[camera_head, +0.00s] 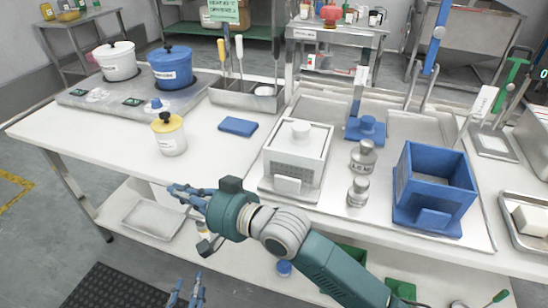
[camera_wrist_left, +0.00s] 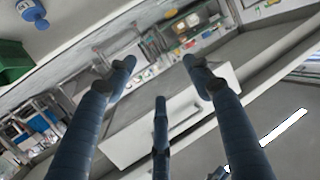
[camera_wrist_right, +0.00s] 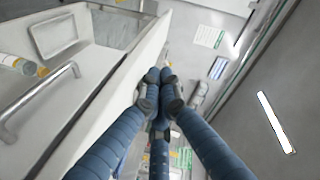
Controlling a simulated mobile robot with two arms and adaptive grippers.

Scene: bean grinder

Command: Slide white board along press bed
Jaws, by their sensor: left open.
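A white box-shaped press (camera_head: 297,150) with a round knob stands on a metal bed (camera_head: 262,183) at the table's middle. A small white board (camera_head: 288,186) sits low at its front face. My right gripper (camera_head: 176,190) is off the table's front edge, left of the white press and apart from it. Its fingers are together and empty; it also shows in the right wrist view (camera_wrist_right: 160,76). My left gripper (camera_head: 185,293) is low at the bottom edge, well below the tabletop. Its fingers are spread and empty in the left wrist view (camera_wrist_left: 160,62).
A blue box (camera_head: 435,177) stands right of the white press, with two metal weights (camera_head: 360,176) between them. A yellow-lidded jar (camera_head: 170,138) and a flat blue block (camera_head: 238,127) stand left. The front left tabletop is clear.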

